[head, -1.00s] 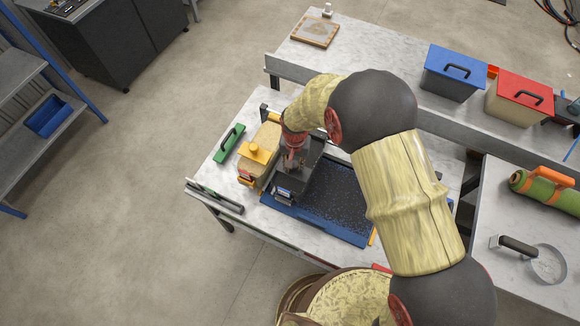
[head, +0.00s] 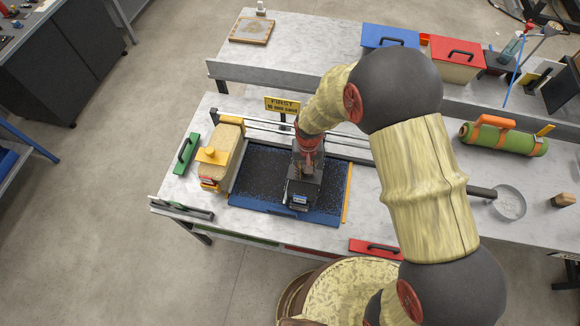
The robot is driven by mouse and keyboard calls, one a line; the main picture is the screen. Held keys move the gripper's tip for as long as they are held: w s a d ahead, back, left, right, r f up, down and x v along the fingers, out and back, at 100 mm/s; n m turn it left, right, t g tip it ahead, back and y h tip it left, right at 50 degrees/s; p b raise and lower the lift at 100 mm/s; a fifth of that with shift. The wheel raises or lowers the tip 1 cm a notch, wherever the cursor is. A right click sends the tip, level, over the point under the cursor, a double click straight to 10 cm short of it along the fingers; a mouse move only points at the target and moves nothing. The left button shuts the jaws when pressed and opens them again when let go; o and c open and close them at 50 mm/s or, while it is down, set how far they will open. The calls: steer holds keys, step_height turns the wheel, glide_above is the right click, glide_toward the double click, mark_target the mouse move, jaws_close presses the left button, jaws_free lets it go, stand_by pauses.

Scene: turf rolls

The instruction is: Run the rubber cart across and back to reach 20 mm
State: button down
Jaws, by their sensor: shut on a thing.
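The dark rubber cart (head: 301,190) stands over the right part of the blue-edged tray (head: 245,212) with its dark granule bed. A small display shows on the cart's front. My gripper (head: 306,160) is on top of the cart and shut on it; my wrist hides the exact grip. A sand-coloured cart with a yellow knob (head: 211,156) stands at the tray's left end. A yellow sign (head: 282,104) behind the tray reads "FIRST" above a smaller line about sand. A rail (head: 250,124) runs along the tray's back.
A green handled tool (head: 186,153) lies at the table's left, and a red one (head: 376,248) at the front edge. A green roll with an orange handle (head: 503,139) and a round pan (head: 508,203) are at the right. Blue (head: 390,36) and red-lidded (head: 457,54) bins stand behind.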

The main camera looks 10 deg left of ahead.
steer(key=s+d, duration=0.2)
steer(key=d, duration=2.1)
steer(key=shift+b, duration=0.4)
steer(key=c, duration=1.9)
jaws_free()
steer(key=shift+o, duration=1.2)
steer(key=shift+d, duration=0.2)
steer(key=shift+o, duration=0.8)
steer(key=shift+a, duration=0.1)
steer(key=shift+r, duration=0.1)
step_height(320, 180, up, 12)
